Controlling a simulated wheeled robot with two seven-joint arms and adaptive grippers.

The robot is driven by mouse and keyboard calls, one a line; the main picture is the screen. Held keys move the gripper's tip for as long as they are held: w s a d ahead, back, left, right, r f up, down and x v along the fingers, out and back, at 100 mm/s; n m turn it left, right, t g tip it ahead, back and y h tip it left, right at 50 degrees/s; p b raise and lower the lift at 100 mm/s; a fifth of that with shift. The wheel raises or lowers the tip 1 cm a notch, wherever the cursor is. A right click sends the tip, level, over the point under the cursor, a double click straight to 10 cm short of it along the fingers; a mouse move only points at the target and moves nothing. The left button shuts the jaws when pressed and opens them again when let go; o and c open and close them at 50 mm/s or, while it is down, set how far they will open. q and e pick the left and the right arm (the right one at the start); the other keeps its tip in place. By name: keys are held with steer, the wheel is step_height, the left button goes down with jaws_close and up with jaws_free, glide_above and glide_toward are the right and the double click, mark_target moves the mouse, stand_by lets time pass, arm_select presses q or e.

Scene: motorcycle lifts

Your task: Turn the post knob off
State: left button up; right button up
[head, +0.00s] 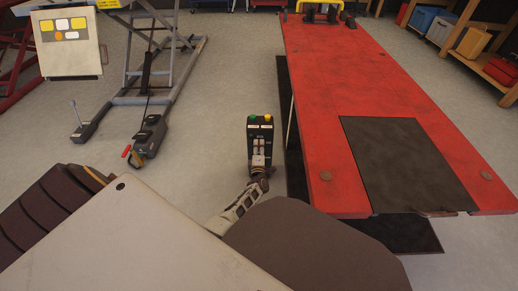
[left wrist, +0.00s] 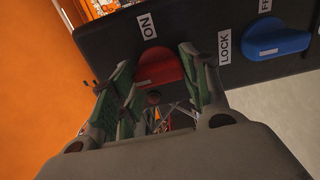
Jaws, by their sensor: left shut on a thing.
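A dark control post (head: 260,135) with a green and a yellow button on top stands beside the red lift table. In the left wrist view its dark panel (left wrist: 100,45) carries a red knob (left wrist: 158,68) next to an ON label (left wrist: 147,26). My left gripper (head: 259,172) is at the near side of the post. In the left wrist view the fingers of my left gripper (left wrist: 157,76) are on either side of the red knob and shut on it. The fingers hide part of the knob's edges. My right gripper is not in view.
A blue knob (left wrist: 276,38) with a LOCK label (left wrist: 224,47) is close to the right of the red one. The red lift table (head: 330,85) stands right of the post. A grey lift (head: 170,75) stands back left, with open floor between.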

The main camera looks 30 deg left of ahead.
arm_select(q)
steer(key=shift+s+f, duration=0.1)
steer(key=o, duration=1)
steer(key=shift+m, duration=0.4)
steer(key=shift+w+d+r+m+p, duration=0.1)
steer(key=shift+m+p, duration=0.55)
steer(key=shift+m, duration=2.05)
steer(key=shift+w+d+r+m+p, duration=0.15)
steer(key=shift+m+p, duration=0.5)
steer(key=shift+m, duration=2.05)
steer(key=shift+s+a+r+m+p, duration=0.1)
steer(key=shift+m+p, duration=0.55)
steer(key=shift+m, duration=2.05)
steer(key=shift+m, duration=0.5)
